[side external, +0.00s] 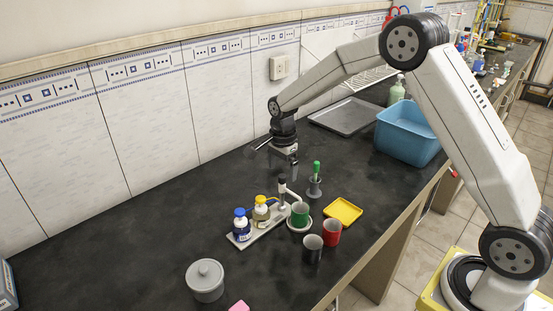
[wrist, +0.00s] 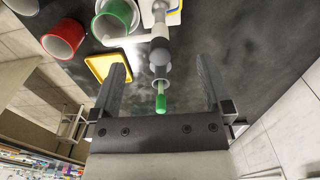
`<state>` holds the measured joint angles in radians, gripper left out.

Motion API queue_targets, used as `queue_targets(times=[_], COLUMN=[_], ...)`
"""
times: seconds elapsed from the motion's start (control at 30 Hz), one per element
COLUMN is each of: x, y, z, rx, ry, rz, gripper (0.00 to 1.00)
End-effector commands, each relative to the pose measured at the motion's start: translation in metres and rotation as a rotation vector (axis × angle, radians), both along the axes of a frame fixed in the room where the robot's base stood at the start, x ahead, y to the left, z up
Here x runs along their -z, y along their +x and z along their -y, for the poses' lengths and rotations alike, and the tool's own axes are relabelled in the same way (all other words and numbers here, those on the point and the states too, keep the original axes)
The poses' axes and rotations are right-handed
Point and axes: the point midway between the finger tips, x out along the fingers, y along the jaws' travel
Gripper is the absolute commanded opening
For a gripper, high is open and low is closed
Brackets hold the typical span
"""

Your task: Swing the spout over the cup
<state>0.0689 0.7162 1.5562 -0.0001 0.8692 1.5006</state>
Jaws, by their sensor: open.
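The spout (side external: 292,194) is a short pale arm on a dark-topped post (side external: 282,184) at the right end of a pale base plate. It reaches toward the green cup (side external: 300,214), which stands on a white saucer. I cannot tell whether its tip is over the cup. In the wrist view the post's rounded top (wrist: 160,49) lies ahead, and the green cup (wrist: 114,19) is at the upper left. My gripper (side external: 290,172) points down just above the post, open and empty. Its fingers (wrist: 162,72) are wide apart in the wrist view.
A green-handled tool in a grey holder (side external: 315,186) stands close to the post. Blue (side external: 241,228) and yellow-capped (side external: 261,213) bottles share the base. Red (side external: 332,233) and black (side external: 312,251) cups and a yellow tray (side external: 343,211) are nearby.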

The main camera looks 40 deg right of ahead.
Motion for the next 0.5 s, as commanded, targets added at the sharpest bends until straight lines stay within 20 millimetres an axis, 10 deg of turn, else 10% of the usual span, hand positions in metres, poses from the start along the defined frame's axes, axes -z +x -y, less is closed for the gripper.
queue_targets(times=[0.5], x=[-0.03], y=[0.0], z=[0.0], rx=[0.0], ry=[0.0], rz=[0.002], gripper=[1.0])
